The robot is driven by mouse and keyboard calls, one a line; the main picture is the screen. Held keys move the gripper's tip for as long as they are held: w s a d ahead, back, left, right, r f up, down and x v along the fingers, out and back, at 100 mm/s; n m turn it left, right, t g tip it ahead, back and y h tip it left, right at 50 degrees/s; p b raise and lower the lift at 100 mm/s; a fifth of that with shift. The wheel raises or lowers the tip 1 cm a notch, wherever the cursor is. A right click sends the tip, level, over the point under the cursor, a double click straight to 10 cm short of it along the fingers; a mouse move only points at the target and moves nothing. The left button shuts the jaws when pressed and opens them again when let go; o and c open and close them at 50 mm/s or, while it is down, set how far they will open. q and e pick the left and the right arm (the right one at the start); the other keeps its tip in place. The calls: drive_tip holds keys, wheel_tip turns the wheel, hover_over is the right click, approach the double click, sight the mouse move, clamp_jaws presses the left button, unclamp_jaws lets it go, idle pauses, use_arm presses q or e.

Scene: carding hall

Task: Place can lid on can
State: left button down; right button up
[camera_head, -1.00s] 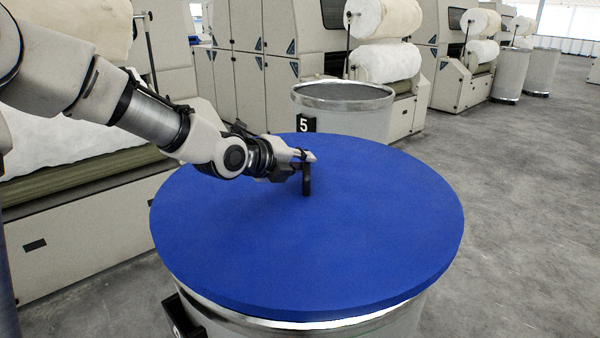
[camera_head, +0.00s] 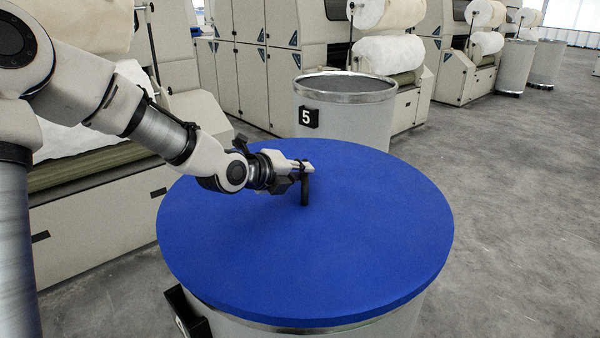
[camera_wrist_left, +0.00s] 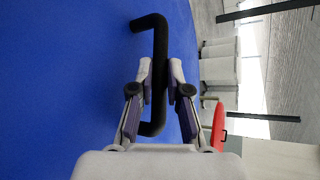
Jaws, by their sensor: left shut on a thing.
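The can lid (camera_head: 370,230) is a large round blue disc with a black bar handle (camera_head: 305,190) in its middle. My left gripper (camera_head: 307,168) is shut on this handle. In the left wrist view, its fingers (camera_wrist_left: 161,75) close on both sides of the black handle (camera_wrist_left: 158,40), with the blue lid (camera_wrist_left: 60,70) behind. The can (camera_head: 385,328) stands under the lid, grey with a metal rim and a black plate (camera_head: 188,315) at its front left. The lid hides the can's mouth, and I cannot tell whether it touches the rim all round. My right gripper is not in view.
An open grey can (camera_head: 350,120) with a "5" plate stands just behind the lid. Cream carding machines with white rolls line the left and back. More cans (camera_head: 515,67) stand far right. The grey floor (camera_head: 520,220) on the right is clear. A red object (camera_wrist_left: 218,128) shows in the wrist view.

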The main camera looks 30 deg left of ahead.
use_arm(q)
drive_tip(key=c, duration=1.1)
unclamp_jaws()
drive_tip(key=shift+c, duration=0.2)
drive_tip(key=shift+s, duration=0.1)
drive_tip(key=shift+r, duration=0.1)
